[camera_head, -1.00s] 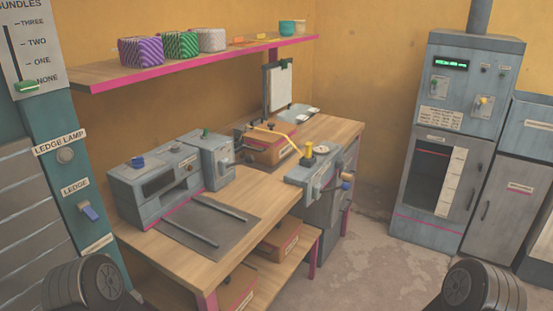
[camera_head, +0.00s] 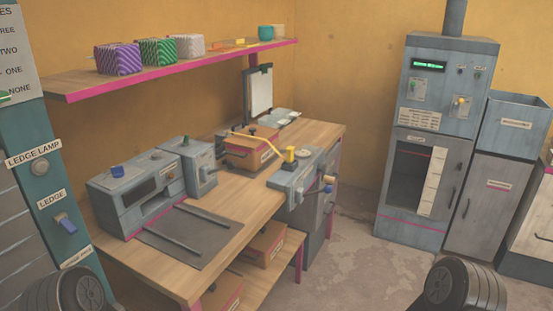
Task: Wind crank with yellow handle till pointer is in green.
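A grey press-like unit (camera_head: 296,178) sits on the front right edge of the wooden bench. A yellow block (camera_head: 290,154) stands on top of the unit. I cannot make out a pointer or a green zone on it at this size. Neither of my grippers is in view; only dark round parts of my arms show at the bottom left and bottom right, well apart from the crank.
The wooden bench (camera_head: 255,205) also carries a grey machine (camera_head: 135,190) and a cardboard box (camera_head: 250,150). A shelf (camera_head: 190,68) with patterned bundles hangs above. A tall grey cabinet (camera_head: 425,130) stands at the right. Free floor (camera_head: 350,260) lies between bench and cabinet.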

